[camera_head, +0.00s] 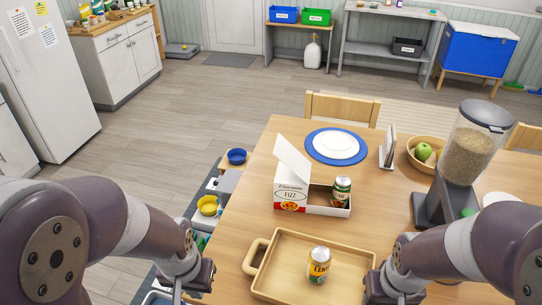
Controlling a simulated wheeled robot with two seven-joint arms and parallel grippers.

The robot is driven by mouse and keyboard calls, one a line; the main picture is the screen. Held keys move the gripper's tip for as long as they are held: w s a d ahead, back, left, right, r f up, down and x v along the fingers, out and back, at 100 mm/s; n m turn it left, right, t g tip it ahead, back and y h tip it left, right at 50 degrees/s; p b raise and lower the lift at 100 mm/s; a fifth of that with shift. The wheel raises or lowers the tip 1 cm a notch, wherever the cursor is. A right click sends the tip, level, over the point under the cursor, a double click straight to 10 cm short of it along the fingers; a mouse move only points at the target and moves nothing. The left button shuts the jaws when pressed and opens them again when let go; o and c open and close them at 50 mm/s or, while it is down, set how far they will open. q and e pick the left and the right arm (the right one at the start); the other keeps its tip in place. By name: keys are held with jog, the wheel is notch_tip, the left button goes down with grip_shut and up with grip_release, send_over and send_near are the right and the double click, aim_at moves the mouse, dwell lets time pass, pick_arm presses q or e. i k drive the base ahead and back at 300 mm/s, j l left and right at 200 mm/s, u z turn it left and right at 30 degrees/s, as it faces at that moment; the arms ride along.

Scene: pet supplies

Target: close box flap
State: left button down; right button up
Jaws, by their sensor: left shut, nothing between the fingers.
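A green can (341,191) stands in the open right part of the box. My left gripper (180,292) is at the bottom edge of the view, left of the table, shut and empty, apart from the box. My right gripper (385,292) is at the bottom edge, right of the tray; its fingers are not clear.
A napkin holder (387,148), a bowl (413,155) and a food dispenser (466,150) stand to the right.

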aim_at(286, 151)
jog(key=k+z, duration=0.2)
jog(key=z, duration=0.25)
jog(key=k+l+z, duration=0.1)
jog(key=z, duration=0.35)
jog(key=k+l+z, duration=0.2)
jog(key=z, duration=0.2)
jog(key=j+z, duration=0.1)
jog(key=j, duration=0.35)
jog(key=k+j+z, duration=0.1)
jog(key=j, duration=0.35)
jog(key=k+j+z, duration=0.1)
jog(key=j, duration=0.4)
jog(key=k+j+z, duration=0.1)
jog(key=j, duration=0.3)
jog(key=k+j+z, duration=0.15)
jog(key=j, duration=0.3)
jog(key=k+j+z, duration=0.1)
jog(key=j, duration=0.35)
